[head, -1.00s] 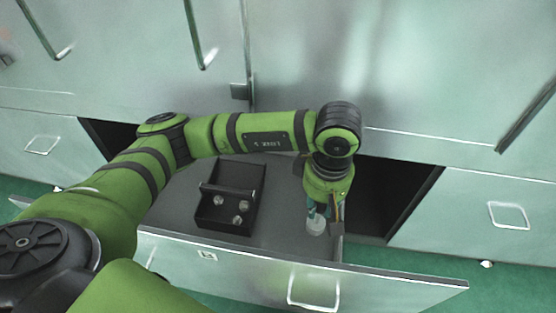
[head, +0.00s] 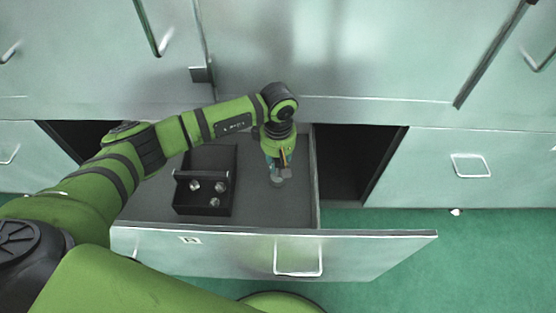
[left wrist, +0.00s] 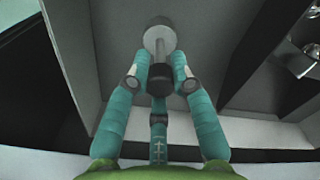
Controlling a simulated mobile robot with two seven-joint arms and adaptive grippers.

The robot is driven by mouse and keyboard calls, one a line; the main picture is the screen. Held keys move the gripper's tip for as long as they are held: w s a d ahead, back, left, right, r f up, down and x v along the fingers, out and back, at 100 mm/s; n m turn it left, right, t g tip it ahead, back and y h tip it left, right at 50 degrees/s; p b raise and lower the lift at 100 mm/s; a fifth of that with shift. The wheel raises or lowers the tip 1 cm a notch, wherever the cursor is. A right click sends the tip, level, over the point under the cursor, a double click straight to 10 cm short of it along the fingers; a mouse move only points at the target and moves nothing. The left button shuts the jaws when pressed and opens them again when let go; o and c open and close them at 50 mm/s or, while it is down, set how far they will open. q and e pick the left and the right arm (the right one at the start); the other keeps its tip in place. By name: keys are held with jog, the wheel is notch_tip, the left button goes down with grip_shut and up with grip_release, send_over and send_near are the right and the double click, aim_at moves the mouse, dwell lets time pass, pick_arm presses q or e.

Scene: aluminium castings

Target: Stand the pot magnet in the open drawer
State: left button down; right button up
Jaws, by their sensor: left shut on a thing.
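The pot magnet (head: 277,182) is a pale grey disc with a stem. In the left wrist view its disc (left wrist: 159,39) lies beyond the fingertips, and a dark knob shows between them. My left gripper (head: 275,168) is shut on it, with the teal fingers (left wrist: 160,78) at both sides of the stem. It points down inside the open drawer (head: 150,208), right of the black box and near the drawer's right wall. I cannot tell whether the disc touches the drawer floor. My right gripper is not in view.
The drawer front (head: 355,254) has a wire handle. A dark opening (head: 350,160) lies right of the drawer. Drawer floor between box and gripper is bare.

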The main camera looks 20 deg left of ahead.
pick_arm(q)
jog(key=shift+f, duration=0.3)
jog(key=c, duration=1.1)
grip_release()
notch_tip(320, 180, up, 12)
jog(key=shift+r+b, duration=0.15)
jog(key=shift+b, duration=0.3)
